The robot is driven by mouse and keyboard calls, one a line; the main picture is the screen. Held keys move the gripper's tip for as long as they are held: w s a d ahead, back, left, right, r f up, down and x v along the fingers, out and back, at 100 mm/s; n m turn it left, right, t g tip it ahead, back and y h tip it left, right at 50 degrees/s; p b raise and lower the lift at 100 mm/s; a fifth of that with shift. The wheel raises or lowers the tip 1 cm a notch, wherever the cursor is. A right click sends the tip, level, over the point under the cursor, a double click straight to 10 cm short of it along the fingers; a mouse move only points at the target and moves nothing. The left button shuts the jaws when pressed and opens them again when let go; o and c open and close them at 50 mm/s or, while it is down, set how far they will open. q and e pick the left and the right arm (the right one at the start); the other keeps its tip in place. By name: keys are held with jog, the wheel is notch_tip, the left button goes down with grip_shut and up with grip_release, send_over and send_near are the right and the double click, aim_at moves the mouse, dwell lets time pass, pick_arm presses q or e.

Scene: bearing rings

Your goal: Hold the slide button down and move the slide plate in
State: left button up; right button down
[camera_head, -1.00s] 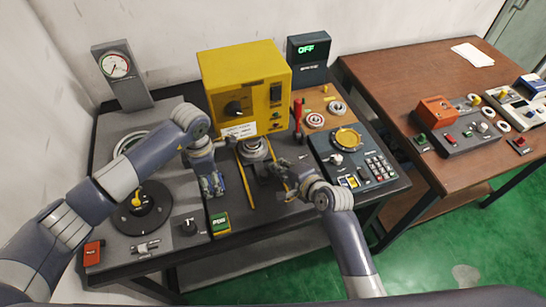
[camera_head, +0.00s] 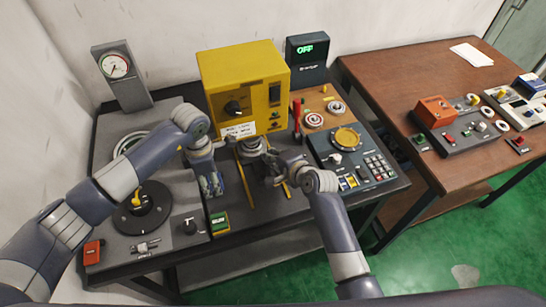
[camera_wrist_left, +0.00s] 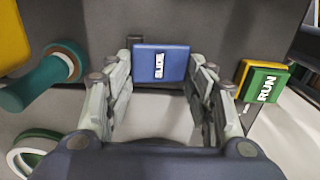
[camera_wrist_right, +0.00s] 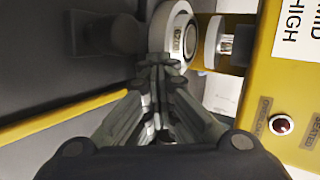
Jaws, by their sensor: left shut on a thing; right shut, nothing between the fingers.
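My left gripper (camera_head: 212,188) is low at the left of the two yellow rails. In the left wrist view the blue SLIDE button (camera_wrist_left: 161,63) sits between its finger ends, and the gripper is shut on it. My right gripper (camera_head: 268,172) is between the rails, in front of the yellow machine (camera_head: 245,88). In the right wrist view its fingers (camera_wrist_right: 160,68) are together and empty, close to a metal ring (camera_wrist_right: 178,30) with a number on it. The ring's grey carriage (camera_head: 251,147) stands between the rails. I cannot tell the slide plate apart; the right gripper hides part of this area.
A green RUN button (camera_head: 219,222) is right of the left gripper, also in the left wrist view (camera_wrist_left: 264,84). A red-handled lever (camera_head: 298,115) and a keypad panel (camera_head: 355,155) stand to the right. A display (camera_head: 308,55) reads OFF.

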pick_arm(q)
jog(key=shift+s+d, duration=0.2)
jog(key=shift+s, duration=0.1)
pick_arm(e)
jog(key=shift+w+r, duration=0.15)
pick_arm(q)
jog(key=shift+w+a+f, duration=0.15)
pick_arm(e)
jog(key=shift+s+d+f, duration=0.2)
jog(key=shift+s, duration=0.15)
jog(key=s, duration=0.1)
jog(key=s+d, duration=0.1)
jog(key=s, duration=0.1)
jog(key=shift+d, duration=0.3)
jog(key=v, duration=1)
pick_arm(q)
jog(key=o, duration=1.1)
jog(key=shift+w, duration=0.1)
jog(key=shift+r, duration=0.2)
